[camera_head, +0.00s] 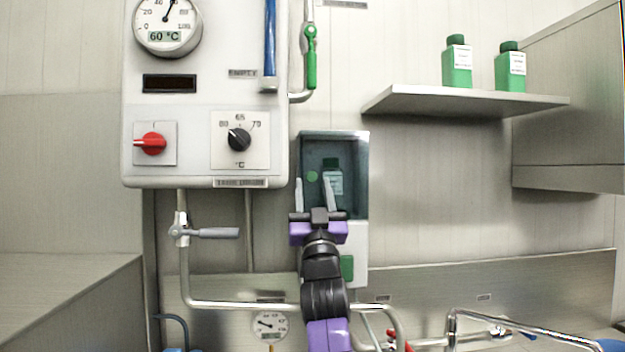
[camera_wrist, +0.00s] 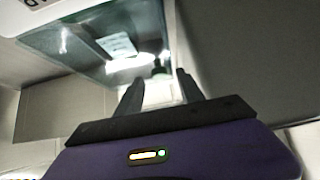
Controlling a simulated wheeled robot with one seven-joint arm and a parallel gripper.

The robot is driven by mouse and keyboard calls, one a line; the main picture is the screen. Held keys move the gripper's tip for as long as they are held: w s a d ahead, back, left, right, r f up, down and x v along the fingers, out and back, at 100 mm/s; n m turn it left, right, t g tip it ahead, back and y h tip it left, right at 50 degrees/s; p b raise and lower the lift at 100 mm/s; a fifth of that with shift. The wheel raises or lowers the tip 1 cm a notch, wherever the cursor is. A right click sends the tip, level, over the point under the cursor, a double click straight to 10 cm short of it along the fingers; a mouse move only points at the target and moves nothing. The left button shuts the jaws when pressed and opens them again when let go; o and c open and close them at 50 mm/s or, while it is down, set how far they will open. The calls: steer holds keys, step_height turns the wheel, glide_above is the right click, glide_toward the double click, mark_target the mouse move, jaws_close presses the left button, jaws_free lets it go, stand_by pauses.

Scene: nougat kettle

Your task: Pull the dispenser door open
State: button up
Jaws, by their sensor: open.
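The dispenser (camera_head: 360,180) is a wall box with a dark teal upper part, right of the control panel. A green-capped bottle (camera_head: 333,178) with a white label shows inside it. The dispenser's tinted wall or door (camera_wrist: 85,38) fills the upper left of the wrist view. I cannot tell whether the door is closed or ajar, and no handle is clear. My gripper (camera_head: 313,182) points up at the dispenser front, its two fingers apart with nothing held. In the wrist view my gripper (camera_wrist: 160,82) has the dark green cap (camera_wrist: 160,69) beyond its fingers. Contact cannot be told.
The white control panel (camera_head: 205,95) with its dial and knobs is close on the left. A green-handled valve pipe (camera_head: 311,60) runs above the dispenser. A shelf (camera_head: 465,101) with two green bottles is at upper right. Pipes (camera_head: 240,305) cross below. The wall right of the dispenser is clear.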

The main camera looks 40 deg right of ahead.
steer(key=shift+x, duration=1)
steer(key=shift+c, duration=0.3)
jaws_close()
stand_by(0.5)
